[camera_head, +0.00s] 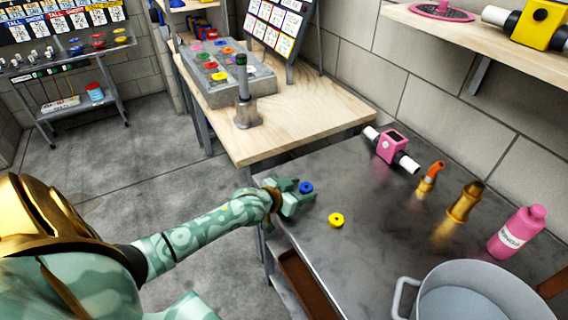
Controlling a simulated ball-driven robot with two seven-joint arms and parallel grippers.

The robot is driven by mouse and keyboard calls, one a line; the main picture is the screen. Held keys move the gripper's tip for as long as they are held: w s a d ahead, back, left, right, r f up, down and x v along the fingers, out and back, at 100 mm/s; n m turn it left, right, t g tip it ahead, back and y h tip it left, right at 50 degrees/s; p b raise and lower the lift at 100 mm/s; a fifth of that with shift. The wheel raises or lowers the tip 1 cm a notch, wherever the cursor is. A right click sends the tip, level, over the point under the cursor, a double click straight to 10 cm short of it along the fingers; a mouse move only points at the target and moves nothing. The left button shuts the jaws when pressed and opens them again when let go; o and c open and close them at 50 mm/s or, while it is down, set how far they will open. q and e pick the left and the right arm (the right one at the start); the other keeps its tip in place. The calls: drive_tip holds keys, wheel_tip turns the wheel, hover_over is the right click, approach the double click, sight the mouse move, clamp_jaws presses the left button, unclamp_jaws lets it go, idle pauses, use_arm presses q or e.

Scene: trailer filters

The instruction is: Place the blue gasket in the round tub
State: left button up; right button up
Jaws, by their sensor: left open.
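The round tub (405,297) is a large pale metal vessel with a side handle at the lower right, partly cut off by the frame. My right gripper is not in view.
A yellow gasket (336,220) lies just right of my left gripper. A pink valve block (390,147), brass fittings (464,203) and a pink bottle (516,232) stand along the wall side. The wooden bench (300,110) adjoins behind. The table's middle is clear.

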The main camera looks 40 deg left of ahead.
use_arm(q)
drive_tip(key=p+v, duration=0.1)
drive_tip(key=v, duration=0.1)
drive_tip(key=p+v, duration=0.1)
drive_tip(key=v, duration=0.1)
drive_tip(key=p+v, duration=0.1)
drive_tip(key=v, duration=0.1)
drive_tip(key=shift+w+a+r+p, duration=0.15)
drive_tip(key=shift+a+r+p, duration=0.2)
drive_tip(key=shift+a+p, duration=0.05)
drive_tip(key=p+v, duration=0.3)
drive_tip(key=v, duration=0.7)
drive_tip(key=shift+f, duration=0.2)
